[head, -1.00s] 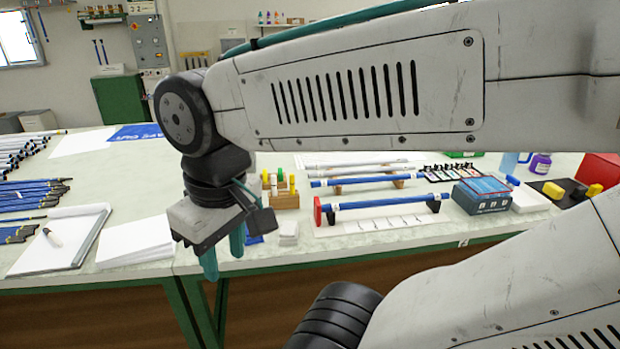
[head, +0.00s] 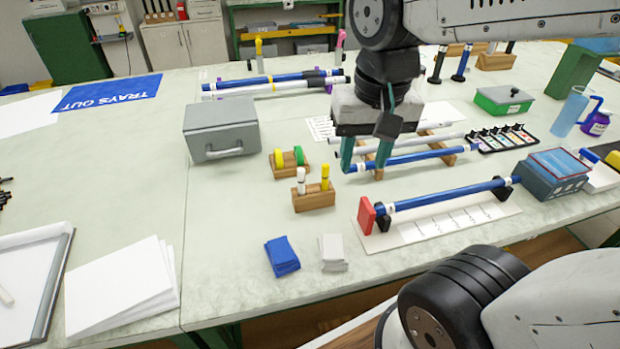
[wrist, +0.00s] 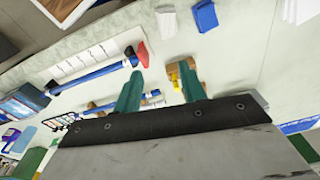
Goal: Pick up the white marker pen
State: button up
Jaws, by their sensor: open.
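A white marker (head: 301,180) stands upright in a small wooden block (head: 313,201), left of a yellow-topped marker (head: 325,177). I cannot make out the white marker there.
A blue rod (head: 445,195) lies across a stand with a red end plate (head: 367,216).

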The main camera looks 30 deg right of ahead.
jog(key=w+a+f+m, duration=0.1)
jog(key=w+f+m, duration=0.5)
jog(key=w, duration=0.4)
jog(key=m+g, duration=0.1)
jog(key=m, duration=0.7)
send_over(301, 180)
notch_tip(301, 180, down, 7)
jog(key=shift+w+r, duration=0.1)
jog(key=shift+w, duration=0.05)
jog(key=f, duration=0.6)
jog(key=shift+w+d+f, duration=0.15)
jog(key=shift+w+f, duration=0.1)
jog(key=shift+f, duration=0.4)
grip_shut()
